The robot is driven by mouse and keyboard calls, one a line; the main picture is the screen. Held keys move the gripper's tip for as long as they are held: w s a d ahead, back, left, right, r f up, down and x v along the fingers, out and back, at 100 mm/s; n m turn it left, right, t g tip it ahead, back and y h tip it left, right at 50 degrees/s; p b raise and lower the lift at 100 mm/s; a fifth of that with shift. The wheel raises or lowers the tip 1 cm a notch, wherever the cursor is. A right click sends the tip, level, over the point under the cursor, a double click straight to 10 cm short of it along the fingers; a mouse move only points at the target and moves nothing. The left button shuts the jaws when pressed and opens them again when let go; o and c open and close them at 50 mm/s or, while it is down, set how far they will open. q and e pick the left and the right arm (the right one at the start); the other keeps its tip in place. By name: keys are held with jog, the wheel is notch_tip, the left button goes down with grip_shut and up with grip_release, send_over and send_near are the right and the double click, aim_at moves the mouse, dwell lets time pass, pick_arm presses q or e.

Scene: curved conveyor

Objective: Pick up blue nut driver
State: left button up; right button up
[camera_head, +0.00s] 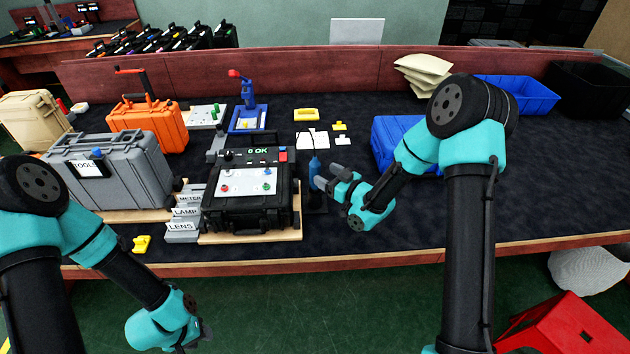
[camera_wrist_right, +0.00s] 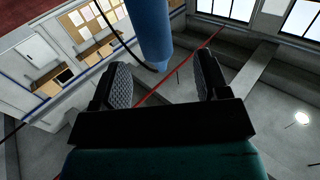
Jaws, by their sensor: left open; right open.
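The blue nut driver (camera_head: 314,168) stands upright just right of the black test case in the head view. In the right wrist view a blue cylinder that looks like the nut driver (camera_wrist_right: 152,30) hangs ahead of the jaws, roughly centred between them. My right gripper (camera_head: 323,181) is beside the driver, to its right; its open jaws also show in the right wrist view (camera_wrist_right: 162,85). I cannot tell whether a finger touches the driver. My left gripper (camera_head: 203,335) is open and empty, low in front of the table's front edge.
The black test case (camera_head: 246,212) with a screen reading OK stands close left of the driver. A blue bin (camera_head: 392,135) is behind my right arm. A grey toolbox (camera_head: 110,175) and orange case (camera_head: 148,125) stand at the left. The dark mat at the right (camera_head: 560,180) is clear.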

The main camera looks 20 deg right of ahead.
aim_at(311, 165)
jog(key=shift+x, duration=1.2)
jog(key=shift+w, duration=0.1)
jog(key=shift+x, duration=2.5)
jog(key=shift+w+d, duration=0.1)
jog(key=shift+c, duration=0.4)
grip_shut()
